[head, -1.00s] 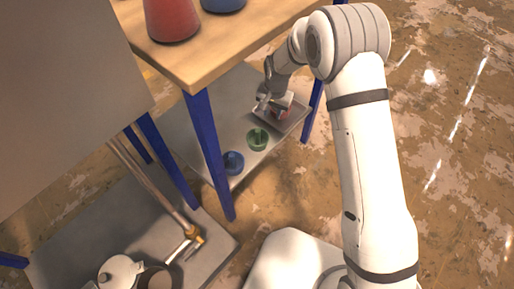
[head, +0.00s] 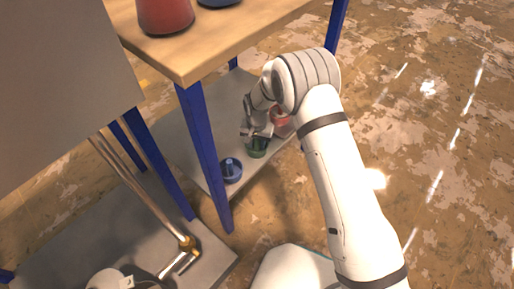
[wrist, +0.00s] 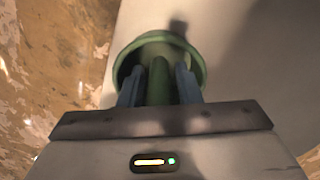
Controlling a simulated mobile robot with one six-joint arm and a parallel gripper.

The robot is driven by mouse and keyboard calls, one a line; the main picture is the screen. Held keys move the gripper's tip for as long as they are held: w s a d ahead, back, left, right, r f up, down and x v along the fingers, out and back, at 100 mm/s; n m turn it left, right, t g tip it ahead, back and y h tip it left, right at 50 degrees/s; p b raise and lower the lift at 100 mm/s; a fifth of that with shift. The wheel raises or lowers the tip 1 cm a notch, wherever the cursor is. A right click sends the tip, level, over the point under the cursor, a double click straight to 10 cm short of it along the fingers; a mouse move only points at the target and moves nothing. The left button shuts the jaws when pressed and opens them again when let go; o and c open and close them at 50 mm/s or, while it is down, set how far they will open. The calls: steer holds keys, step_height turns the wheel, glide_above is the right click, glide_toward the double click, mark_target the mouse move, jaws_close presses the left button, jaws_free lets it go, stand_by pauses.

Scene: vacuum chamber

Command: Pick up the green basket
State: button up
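The green basket (head: 257,153) stands on the grey lower shelf under the wooden table, between a blue and a red one. In the wrist view the green basket (wrist: 133,57) is a round cup with a raised rim and an upright green post (wrist: 158,82) in its middle. My gripper (wrist: 159,80) is over the basket, with one bluish finger on each side of the post. Narrow gaps show between the fingers and the post, so it looks open around it. In the head view my gripper (head: 256,138) hides part of the basket.
The blue basket (head: 231,172) stands close in front, and the red one (head: 283,124) is behind to the right. A blue table leg (head: 204,150) rises left of them. The wooden tabletop (head: 225,40) is above the shelf (head: 180,130).

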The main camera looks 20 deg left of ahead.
steer(key=shift+r, duration=0.1)
steer(key=shift+c, duration=0.3)
jaws_close()
steer(key=shift+r, duration=0.1)
